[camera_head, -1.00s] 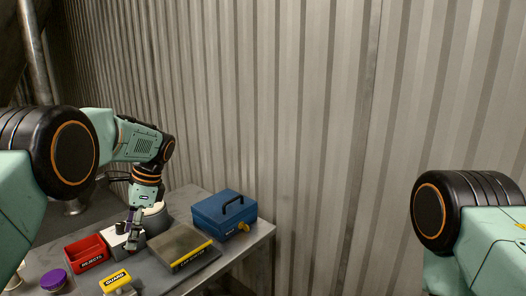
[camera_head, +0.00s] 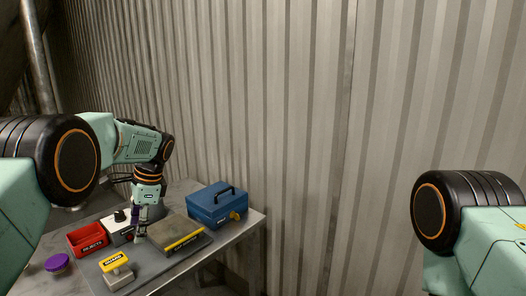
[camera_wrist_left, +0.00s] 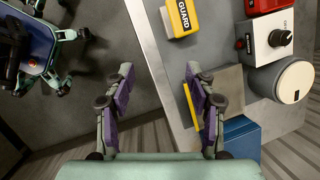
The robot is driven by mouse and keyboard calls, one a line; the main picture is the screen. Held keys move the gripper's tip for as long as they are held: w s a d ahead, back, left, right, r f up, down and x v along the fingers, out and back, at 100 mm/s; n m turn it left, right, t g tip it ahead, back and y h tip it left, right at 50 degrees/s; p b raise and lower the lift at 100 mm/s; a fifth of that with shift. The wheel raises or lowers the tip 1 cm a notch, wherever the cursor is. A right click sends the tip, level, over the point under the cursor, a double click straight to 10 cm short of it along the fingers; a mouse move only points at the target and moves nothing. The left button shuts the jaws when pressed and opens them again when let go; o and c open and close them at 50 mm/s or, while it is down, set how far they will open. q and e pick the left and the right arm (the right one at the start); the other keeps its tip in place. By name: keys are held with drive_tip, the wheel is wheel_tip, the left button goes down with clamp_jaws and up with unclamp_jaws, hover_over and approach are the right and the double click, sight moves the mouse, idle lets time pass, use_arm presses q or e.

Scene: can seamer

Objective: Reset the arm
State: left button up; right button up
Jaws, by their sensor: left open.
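My left gripper (camera_head: 140,236) hangs pointing down over the bench, between the white control box and the grey plate with a yellow front edge. In the left wrist view my left gripper (camera_wrist_left: 158,72) has its two purple-grey fingers wide apart with nothing between them. The bench edge and the floor lie behind that gap. The right gripper is out of view; only part of my right arm shows at the right of the head view.
On the bench (camera_wrist_left: 160,62) are a red bin (camera_head: 87,239), a white box with black knob (camera_head: 117,227), a yellow GUARD block (camera_head: 115,263), a grey plate (camera_head: 177,230), a purple-topped item (camera_head: 57,263) and a blue toolbox (camera_head: 217,206). A round canister (camera_wrist_left: 294,82) stands near the box. A corrugated wall rises behind.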

use_arm(q)
wheel_tip(320, 180, down, 6)
drive_tip(key=w+d+n+t+h, duration=0.1)
drive_tip(key=w+n+t, duration=0.1)
drive_tip(key=s+d+f+n+t+h, duration=0.1)
drive_tip(key=s+d+f+n+h, duration=0.15)
drive_tip(key=s+f, duration=0.5)
drive_tip(key=s+d+f+n+t+h, duration=0.1)
drive_tip(key=s+d+f+n, duration=0.3)
drive_tip(key=f, duration=0.6)
drive_tip(key=s+f+n+g+b, duration=0.1)
drive_tip(key=s+f+n+g, duration=0.2)
drive_tip(key=s, duration=3.2)
drive_tip(key=shift+s+f+y, duration=0.2)
drive_tip(key=shift+s+y, duration=0.15)
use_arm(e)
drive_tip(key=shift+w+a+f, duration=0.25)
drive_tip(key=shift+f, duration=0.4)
use_arm(q)
drive_tip(key=shift+d, duration=0.1)
